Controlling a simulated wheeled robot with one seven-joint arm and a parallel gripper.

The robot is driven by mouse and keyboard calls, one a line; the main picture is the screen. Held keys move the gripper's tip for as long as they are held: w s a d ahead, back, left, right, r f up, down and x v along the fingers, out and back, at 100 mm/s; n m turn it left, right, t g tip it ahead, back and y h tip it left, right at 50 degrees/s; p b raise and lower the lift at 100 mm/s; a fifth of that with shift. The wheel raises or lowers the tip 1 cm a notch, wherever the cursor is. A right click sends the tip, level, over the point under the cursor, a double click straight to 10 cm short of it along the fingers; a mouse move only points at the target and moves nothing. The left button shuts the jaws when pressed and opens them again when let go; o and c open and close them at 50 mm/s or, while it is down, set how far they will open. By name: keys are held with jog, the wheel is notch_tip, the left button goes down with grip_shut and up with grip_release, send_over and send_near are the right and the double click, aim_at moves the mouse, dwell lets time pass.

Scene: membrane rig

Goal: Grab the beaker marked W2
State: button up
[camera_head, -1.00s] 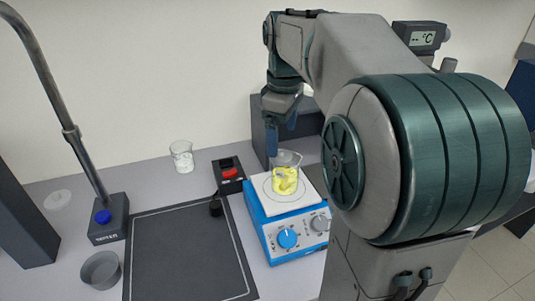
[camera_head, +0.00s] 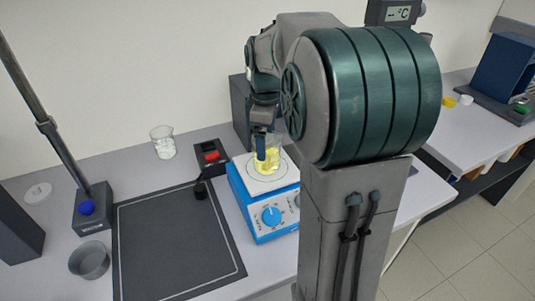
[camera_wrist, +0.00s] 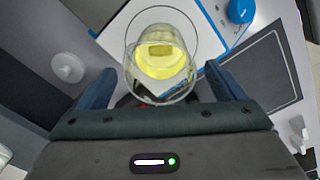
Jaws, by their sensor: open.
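A glass beaker with yellow liquid (camera_head: 271,160) stands on the white top of a blue hotplate (camera_head: 264,217). My gripper (camera_head: 262,150) points down at this beaker and partly hides it. In the wrist view the beaker (camera_wrist: 160,62) sits between and slightly beyond the two blue fingers of my open gripper (camera_wrist: 160,72), with a gap on each side. A second clear beaker with whitish contents (camera_head: 163,143) stands at the back left of the bench, away from my gripper. I cannot read a W2 mark on either beaker.
A dark box (camera_head: 240,112) stands close behind the hotplate. A small black box with a red switch (camera_head: 212,156) is left of it. A dark mat (camera_head: 170,240), a grey dish (camera_head: 89,260) and a stand with a tall pole (camera_head: 93,208) lie further left.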

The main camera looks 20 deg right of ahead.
jog(key=shift+f, duration=1.6)
jog(key=c, duration=1.2)
jog(key=shift+r, duration=0.1)
